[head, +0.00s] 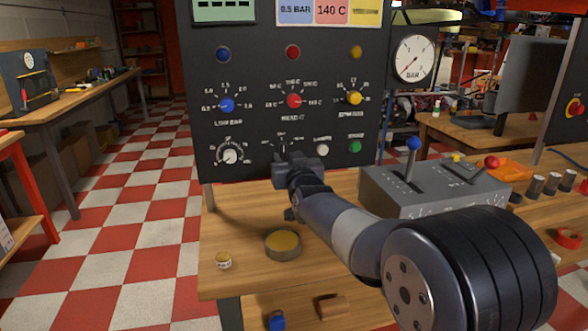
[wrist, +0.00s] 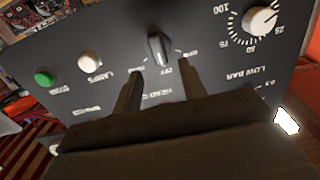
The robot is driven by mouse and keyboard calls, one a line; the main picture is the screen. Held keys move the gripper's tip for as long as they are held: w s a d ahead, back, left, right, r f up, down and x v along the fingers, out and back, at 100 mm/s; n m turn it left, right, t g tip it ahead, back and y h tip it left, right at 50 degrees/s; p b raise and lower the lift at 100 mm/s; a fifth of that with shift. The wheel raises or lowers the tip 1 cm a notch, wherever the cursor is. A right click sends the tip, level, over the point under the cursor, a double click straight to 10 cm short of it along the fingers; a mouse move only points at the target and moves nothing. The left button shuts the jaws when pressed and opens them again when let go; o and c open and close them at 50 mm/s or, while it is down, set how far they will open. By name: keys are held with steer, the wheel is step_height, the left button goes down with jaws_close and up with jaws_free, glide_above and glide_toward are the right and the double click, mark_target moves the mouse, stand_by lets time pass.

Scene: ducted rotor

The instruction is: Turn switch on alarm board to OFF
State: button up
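The dark alarm board (head: 262,100) stands upright at the back of the wooden bench. Its small black switch (wrist: 158,47) shows in the wrist view, where the panel appears upside down. White labels surround the switch; they are too small and blurred to tell its setting surely. My gripper (wrist: 160,85) is open, with its two dark fingers pointing at the panel, below the switch in the picture and to either side of it. I see no contact. In the head view my gripper (head: 283,160) is at the board's lower edge and covers most of the switch.
Nearby on the board are a white dial (head: 230,156), a white button (head: 322,150) and a green button (head: 355,146). A grey lever box (head: 400,190) stands to the right. A yellow-topped round tin (head: 283,245) sits on the bench below my arm.

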mark_target(284, 150)
steer(key=v, duration=0.6)
steer(key=x, duration=1.1)
steer(key=shift+s, duration=0.1)
stand_by(0.4)
